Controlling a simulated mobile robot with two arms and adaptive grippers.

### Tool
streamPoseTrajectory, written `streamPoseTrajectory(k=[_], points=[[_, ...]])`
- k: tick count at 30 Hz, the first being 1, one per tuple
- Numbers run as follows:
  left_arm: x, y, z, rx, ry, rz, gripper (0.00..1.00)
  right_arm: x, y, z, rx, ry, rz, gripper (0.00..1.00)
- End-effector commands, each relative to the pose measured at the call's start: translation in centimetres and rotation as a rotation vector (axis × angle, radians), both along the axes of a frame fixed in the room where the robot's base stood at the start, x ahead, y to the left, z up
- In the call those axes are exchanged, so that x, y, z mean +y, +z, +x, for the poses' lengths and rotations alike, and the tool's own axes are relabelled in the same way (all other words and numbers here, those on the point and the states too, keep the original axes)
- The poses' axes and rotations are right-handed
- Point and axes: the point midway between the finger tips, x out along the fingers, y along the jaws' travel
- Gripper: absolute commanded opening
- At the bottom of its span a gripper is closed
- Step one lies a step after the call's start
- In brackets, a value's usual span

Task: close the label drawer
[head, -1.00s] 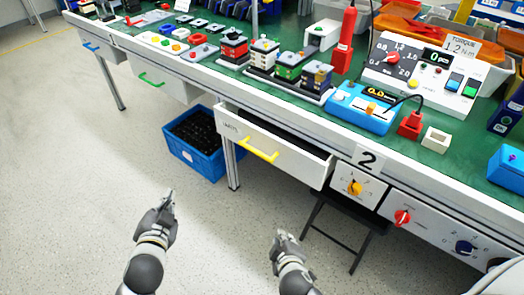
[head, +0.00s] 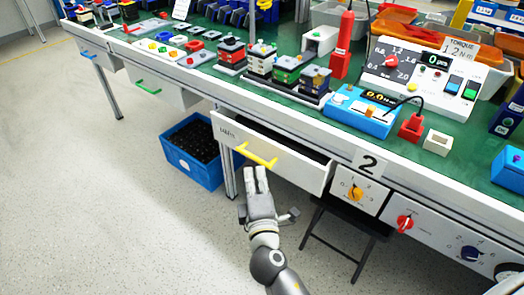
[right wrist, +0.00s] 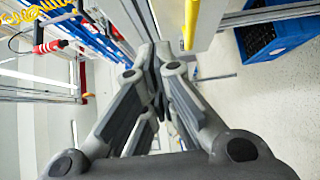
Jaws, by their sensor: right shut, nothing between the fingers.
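The label drawer (head: 290,166) under the green-topped bench is pulled out, with its dark inside showing behind the white front. Its yellow bar handle (head: 257,154) faces me. My right gripper (head: 255,172) is shut and empty, its fingers pointing at the drawer front just below the handle. I cannot tell if they touch it. In the right wrist view the fingers (right wrist: 154,58) meet at their tips, and the yellow handle (right wrist: 190,22) shows at the top beside them. My left gripper is out of the head view.
A blue crate (head: 197,172) of dark parts stands on the floor left of the drawer. A black folding stool (head: 345,238) stands to the right. Rotary knobs, including a yellow one (head: 355,193) and a red one (head: 404,223), sit on panels right of the drawer.

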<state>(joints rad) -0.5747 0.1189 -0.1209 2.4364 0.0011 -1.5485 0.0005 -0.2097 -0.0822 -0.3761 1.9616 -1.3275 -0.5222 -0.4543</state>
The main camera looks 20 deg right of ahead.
Motion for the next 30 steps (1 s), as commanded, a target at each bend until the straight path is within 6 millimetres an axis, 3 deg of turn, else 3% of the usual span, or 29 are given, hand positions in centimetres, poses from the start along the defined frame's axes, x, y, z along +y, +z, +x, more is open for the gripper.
streamPoseTrajectory(k=[3,9,18,30], points=[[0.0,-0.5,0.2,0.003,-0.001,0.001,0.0,-0.4,0.2,2.7,-0.004,-0.001,-0.002,0.0],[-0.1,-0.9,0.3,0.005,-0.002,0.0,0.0,-1.6,0.1,6.1,0.0,-0.002,-0.004,0.0],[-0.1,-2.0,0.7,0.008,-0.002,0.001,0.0,-4.0,0.0,7.7,0.001,0.0,0.0,0.0],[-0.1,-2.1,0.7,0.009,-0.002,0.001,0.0,-4.3,0.0,7.9,0.001,-0.001,0.0,0.0]])
